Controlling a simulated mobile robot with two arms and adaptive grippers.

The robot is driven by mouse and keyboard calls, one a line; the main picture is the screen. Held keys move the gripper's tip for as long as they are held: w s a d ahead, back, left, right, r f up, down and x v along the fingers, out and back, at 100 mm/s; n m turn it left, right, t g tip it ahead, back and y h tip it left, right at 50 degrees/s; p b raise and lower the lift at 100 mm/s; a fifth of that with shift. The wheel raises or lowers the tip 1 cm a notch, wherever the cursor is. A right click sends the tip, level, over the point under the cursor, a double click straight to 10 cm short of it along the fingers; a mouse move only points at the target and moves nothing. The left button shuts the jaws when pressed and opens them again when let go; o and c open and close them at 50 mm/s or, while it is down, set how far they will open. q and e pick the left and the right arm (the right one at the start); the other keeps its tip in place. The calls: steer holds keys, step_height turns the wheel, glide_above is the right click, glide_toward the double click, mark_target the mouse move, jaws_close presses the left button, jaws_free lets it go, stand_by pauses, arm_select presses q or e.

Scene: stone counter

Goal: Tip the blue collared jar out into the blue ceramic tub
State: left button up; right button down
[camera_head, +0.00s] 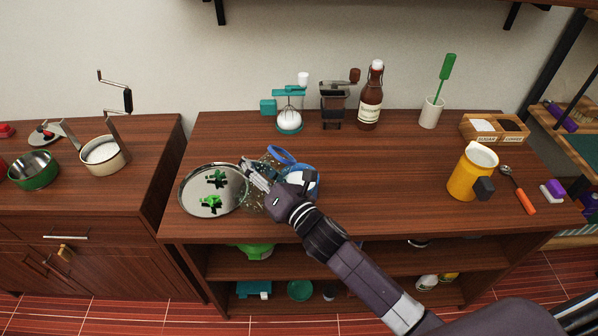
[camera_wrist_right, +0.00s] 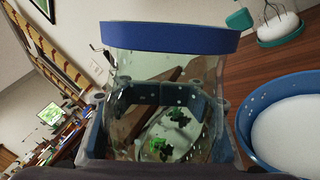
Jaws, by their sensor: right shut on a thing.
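The blue collared jar (camera_wrist_right: 170,75) is clear glass with a blue band at its mouth and pale specks on or in it. It fills the middle of the right wrist view; its blue collar (camera_head: 281,155) shows in the head view. My right gripper (camera_head: 256,178) is shut on the jar's body, which it partly hides. The jar looks tilted and is beside the blue ceramic tub (camera_head: 315,190). The tub holds something white and also shows at right in the wrist view (camera_wrist_right: 248,145). My left gripper is not in view.
A round metal tray (camera_head: 188,204) with green pieces lies left of the gripper. A teal-and-white device (camera_head: 289,118), a grinder (camera_head: 333,105) and a brown bottle (camera_head: 370,100) stand behind. A yellow jug (camera_head: 466,176) stands right. The counter between tub and jug is clear.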

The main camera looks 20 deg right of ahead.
steer(key=shift+s+a+f+n+g+p, duration=0.15)
steer(key=shift+a+f+n, duration=0.4)
steer(key=shift+n, duration=0.9)
steer(key=shift+s+a+f+n+g+p, duration=0.15)
steer(key=shift+a+f+n, duration=0.3)
steer(key=shift+n, duration=0.95)
steer(key=shift+s+a+f+n+p, duration=0.25)
steer(key=shift+a+f+n, duration=0.3)
steer(key=shift+n, duration=0.9)
steer(key=shift+r, duration=0.1)
